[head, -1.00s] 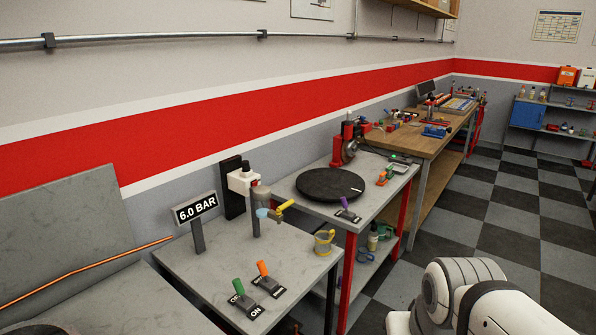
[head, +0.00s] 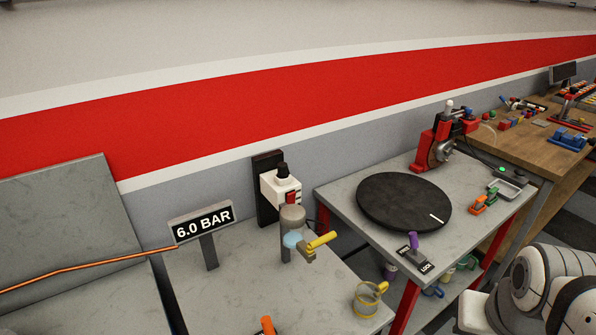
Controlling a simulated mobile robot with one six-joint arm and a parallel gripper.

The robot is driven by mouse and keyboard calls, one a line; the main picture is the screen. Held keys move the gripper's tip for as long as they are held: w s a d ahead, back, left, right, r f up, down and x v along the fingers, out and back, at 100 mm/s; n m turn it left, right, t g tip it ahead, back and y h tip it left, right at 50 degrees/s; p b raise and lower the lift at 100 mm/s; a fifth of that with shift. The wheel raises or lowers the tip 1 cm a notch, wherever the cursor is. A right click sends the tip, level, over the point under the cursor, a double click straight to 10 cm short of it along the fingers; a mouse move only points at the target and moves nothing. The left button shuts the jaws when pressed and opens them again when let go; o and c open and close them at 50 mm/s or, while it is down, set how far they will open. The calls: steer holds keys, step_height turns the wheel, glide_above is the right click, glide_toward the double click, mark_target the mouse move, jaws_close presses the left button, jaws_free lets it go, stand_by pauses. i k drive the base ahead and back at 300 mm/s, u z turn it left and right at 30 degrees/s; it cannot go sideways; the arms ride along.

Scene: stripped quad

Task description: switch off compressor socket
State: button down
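The compressor socket (head: 283,188) is a white box on a dark upright backplate (head: 264,160) at the back of the grey table. A dark plug or knob stands on its top. A red switch (head: 290,198) is on its front right side; I cannot tell its position. A grey cylinder with a yellow handle (head: 322,240) stands just in front and hides the socket's lower part. My gripper is not in view; only white links of my arm show at the lower right, well apart from the socket.
A "6.0 BAR" sign (head: 203,222) stands left of the socket. A yellow-rimmed cup (head: 368,298) is at the table's front right. A second table holds a black turntable (head: 403,201) and a purple lever (head: 413,245). An orange lever (head: 267,326) shows at the bottom edge.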

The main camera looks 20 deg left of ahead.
mark_target(291, 196)
steer(key=u, duration=0.2)
steer(key=i, duration=0.5)
steer(key=u, duration=0.3)
steer(key=k, duration=0.9)
steer(key=u, duration=0.2)
steer(key=i, duration=0.9)
steer(key=z, duration=0.05)
